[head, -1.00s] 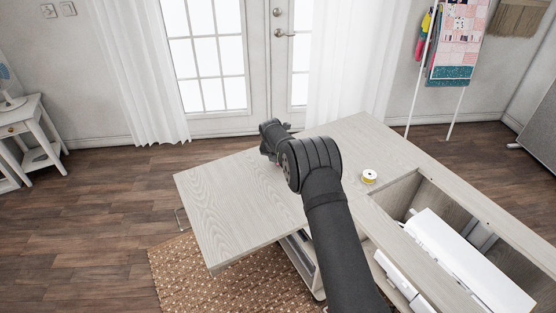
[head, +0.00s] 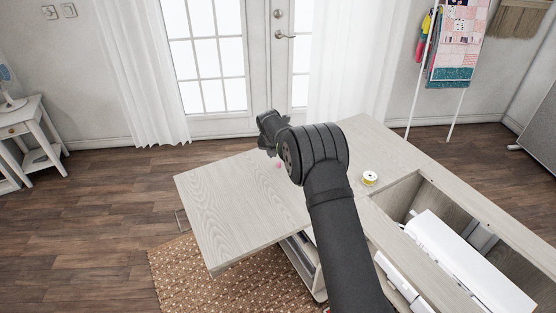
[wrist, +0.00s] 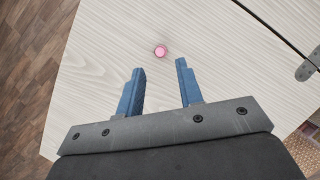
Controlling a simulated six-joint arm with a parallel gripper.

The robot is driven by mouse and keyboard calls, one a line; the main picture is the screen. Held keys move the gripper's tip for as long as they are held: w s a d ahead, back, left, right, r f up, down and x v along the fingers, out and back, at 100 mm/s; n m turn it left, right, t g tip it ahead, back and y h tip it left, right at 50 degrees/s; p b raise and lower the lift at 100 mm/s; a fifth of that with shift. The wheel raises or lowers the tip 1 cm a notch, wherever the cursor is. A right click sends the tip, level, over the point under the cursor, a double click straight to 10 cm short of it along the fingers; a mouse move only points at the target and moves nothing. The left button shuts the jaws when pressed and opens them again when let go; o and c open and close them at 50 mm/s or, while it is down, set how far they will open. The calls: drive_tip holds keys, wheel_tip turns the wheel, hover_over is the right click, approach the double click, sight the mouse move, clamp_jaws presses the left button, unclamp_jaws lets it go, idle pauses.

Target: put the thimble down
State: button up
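The pink thimble (wrist: 160,52) stands on the pale wood-grain top of the sewing cabinet (head: 225,205). In the wrist view it is just beyond the fingertips and roughly centred between them, with bare wood around it. In the head view the thimble (head: 279,165) is a small pink spot left of my arm. My gripper (wrist: 160,66) has its two blue fingers apart with nothing between them. It is apart from the thimble. My arm hides the fingers in the head view.
A yellow-rimmed spool (head: 369,178) stands on the top right of my arm. Beyond it is an open well holding a white sewing machine (head: 465,262). A metal hinge (wrist: 308,69) lies at the leaf seam. The left leaf is clear.

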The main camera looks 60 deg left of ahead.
sight(278, 163)
drive_tip(key=v, duration=0.6)
drive_tip(key=shift+r, duration=0.3)
drive_tip(key=shift+s+d, duration=0.1)
drive_tip(key=x, duration=1.1)
drive_tip(key=shift+f, duration=0.4)
drive_tip(key=shift+r, duration=1.35)
